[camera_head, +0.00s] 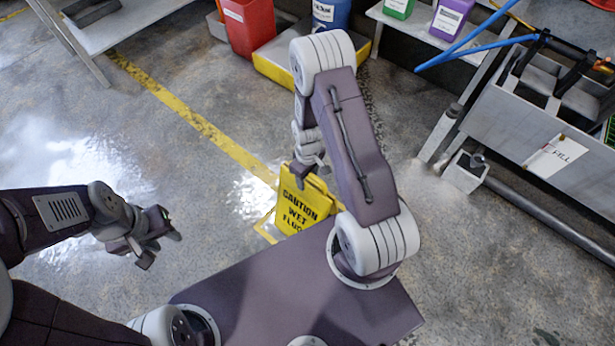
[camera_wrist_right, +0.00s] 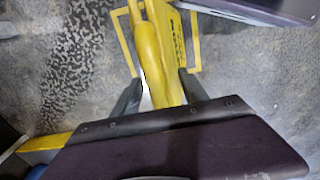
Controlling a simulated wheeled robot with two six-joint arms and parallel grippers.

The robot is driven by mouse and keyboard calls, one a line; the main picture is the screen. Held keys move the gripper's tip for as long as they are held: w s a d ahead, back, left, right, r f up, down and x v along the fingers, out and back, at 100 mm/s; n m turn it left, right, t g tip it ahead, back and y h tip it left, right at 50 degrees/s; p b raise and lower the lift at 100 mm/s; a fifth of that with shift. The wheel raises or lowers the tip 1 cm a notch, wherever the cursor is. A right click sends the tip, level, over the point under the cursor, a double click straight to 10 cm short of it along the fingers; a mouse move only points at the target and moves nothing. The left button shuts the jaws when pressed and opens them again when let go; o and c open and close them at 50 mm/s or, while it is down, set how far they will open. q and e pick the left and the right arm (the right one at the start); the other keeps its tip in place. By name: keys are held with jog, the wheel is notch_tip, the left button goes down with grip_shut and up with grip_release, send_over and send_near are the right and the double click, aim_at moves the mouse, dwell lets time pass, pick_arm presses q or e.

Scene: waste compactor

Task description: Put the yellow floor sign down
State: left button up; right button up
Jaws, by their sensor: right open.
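The yellow floor sign (camera_head: 302,208), with black "CAUTION WET FLOOR" lettering, stands on the concrete floor just beyond my base. My right gripper (camera_head: 312,174) is at its top edge. In the right wrist view the two dark fingers of the right gripper (camera_wrist_right: 160,80) are apart, one on each side of the yellow sign (camera_wrist_right: 150,52). I cannot tell whether either finger touches it. My left gripper (camera_head: 160,248) is open and empty over the floor on the left, well apart from the sign. My right arm hides part of the area behind the sign.
A yellow floor line (camera_head: 195,118) runs behind the sign. A red container (camera_head: 249,27) and a blue container (camera_head: 330,14) stand at the back by a yellow tray (camera_head: 277,68). Grey metal machinery (camera_head: 545,125) fills the right. The floor on the left is clear and shiny.

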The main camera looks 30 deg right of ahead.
notch_tip(320, 180, up, 12)
jog(key=p, duration=0.5)
jog(key=s+a+r+m, duration=0.2)
jog(key=s+r, duration=0.2)
jog(key=r, duration=0.2)
jog(key=s+a+r+m+t, duration=0.1)
jog(key=s+a+r+m, duration=0.2)
jog(key=r, duration=0.3)
jog(key=shift+s+r, duration=0.35)
jog(key=shift+s, duration=0.4)
